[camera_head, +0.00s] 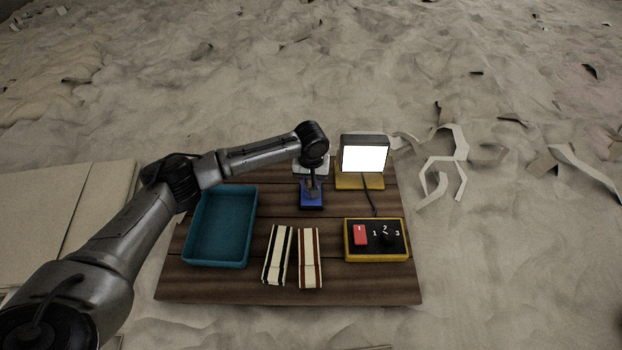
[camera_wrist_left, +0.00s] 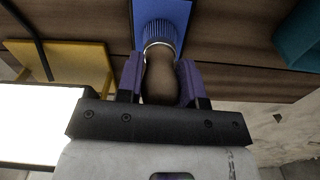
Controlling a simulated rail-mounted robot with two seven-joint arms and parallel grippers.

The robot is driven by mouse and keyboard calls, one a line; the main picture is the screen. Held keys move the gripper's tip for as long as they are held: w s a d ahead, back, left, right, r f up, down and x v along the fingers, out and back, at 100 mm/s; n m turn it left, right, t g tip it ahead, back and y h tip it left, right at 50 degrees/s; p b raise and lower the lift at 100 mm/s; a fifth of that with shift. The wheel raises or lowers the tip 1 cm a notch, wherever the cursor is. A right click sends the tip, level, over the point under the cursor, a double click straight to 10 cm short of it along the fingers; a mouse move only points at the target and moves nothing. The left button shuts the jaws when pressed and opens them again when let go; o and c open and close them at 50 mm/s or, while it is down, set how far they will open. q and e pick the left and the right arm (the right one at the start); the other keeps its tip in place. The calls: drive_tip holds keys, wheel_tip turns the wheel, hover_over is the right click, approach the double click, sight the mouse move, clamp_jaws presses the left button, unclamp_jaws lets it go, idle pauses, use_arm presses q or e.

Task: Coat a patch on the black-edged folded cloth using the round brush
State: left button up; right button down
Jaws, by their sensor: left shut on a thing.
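The black-edged folded cloth (camera_head: 277,255) lies on the wooden table, left of a red-brown-edged folded cloth (camera_head: 309,258). My left gripper (camera_head: 312,186) is over the blue pad (camera_head: 311,205) behind the cloths. In the left wrist view the gripper (camera_wrist_left: 161,78) is shut on the brown handle of the round brush (camera_wrist_left: 160,32), which has a metal ferrule and blue bristles. The bristles point at the blue pad (camera_wrist_left: 178,9); whether they touch it I cannot tell. My right gripper is not in view.
An empty teal tray (camera_head: 196,225) stands at the left. A lit lamp (camera_head: 364,158) on a yellow base stands at the back right, cabled to a yellow-framed control box (camera_head: 376,253) with a red switch and a dial. The table's front strip is clear.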

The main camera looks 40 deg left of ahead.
use_arm(q)
drive_tip(key=shift+f+p, duration=0.15)
drive_tip(key=shift+p, duration=0.15)
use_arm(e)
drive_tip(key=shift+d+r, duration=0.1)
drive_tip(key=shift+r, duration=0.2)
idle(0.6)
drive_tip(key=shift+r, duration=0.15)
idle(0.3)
